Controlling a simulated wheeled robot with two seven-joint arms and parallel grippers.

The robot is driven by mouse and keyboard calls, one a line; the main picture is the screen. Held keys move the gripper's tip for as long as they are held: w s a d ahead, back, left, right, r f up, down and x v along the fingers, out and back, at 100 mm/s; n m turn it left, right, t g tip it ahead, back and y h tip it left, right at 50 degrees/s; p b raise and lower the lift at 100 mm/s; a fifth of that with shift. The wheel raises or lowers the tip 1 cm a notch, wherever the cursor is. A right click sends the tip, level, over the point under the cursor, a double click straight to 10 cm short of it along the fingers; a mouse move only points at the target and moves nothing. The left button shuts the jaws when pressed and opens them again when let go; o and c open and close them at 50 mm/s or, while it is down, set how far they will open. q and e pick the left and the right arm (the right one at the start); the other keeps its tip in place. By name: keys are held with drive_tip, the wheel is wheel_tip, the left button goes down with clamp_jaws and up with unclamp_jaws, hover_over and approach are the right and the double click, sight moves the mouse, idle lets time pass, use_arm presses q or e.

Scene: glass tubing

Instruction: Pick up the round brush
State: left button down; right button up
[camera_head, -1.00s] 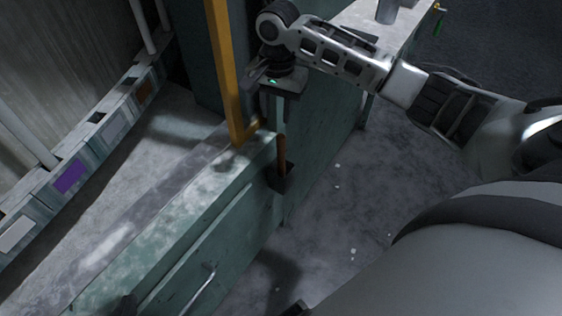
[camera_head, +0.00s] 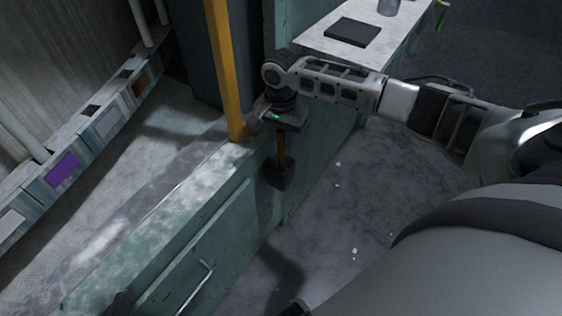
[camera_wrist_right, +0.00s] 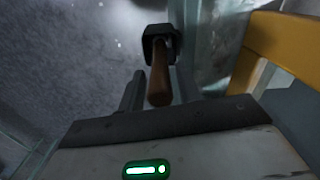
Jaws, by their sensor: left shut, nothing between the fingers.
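The round brush shows as a brown wooden handle (camera_head: 281,152) rising from a dark block (camera_head: 281,178) beside the green cabinet's side. I cannot tell whether the block is the brush head or a holder. My right gripper (camera_head: 281,131) is just above the handle, pointing down. In the right wrist view the handle (camera_wrist_right: 159,84) lies between the two spread fingers of the right gripper (camera_wrist_right: 160,72), with a gap visible on each side. The dark block (camera_wrist_right: 160,42) lies beyond the fingertips. I cannot make out my left gripper.
The green cabinet (camera_head: 215,225) has a drawer handle (camera_head: 199,285) in front. A yellow post (camera_head: 224,70) stands close left of my right gripper. A pale table (camera_head: 315,38) behind carries a dark flat object (camera_head: 353,32). The floor at right is mostly clear.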

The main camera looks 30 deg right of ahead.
sight(281, 158)
wheel_tip(281, 158, down, 3)
drive_tip(key=shift+r, duration=0.1)
clamp_jaws()
drive_tip(key=shift+r, duration=0.1)
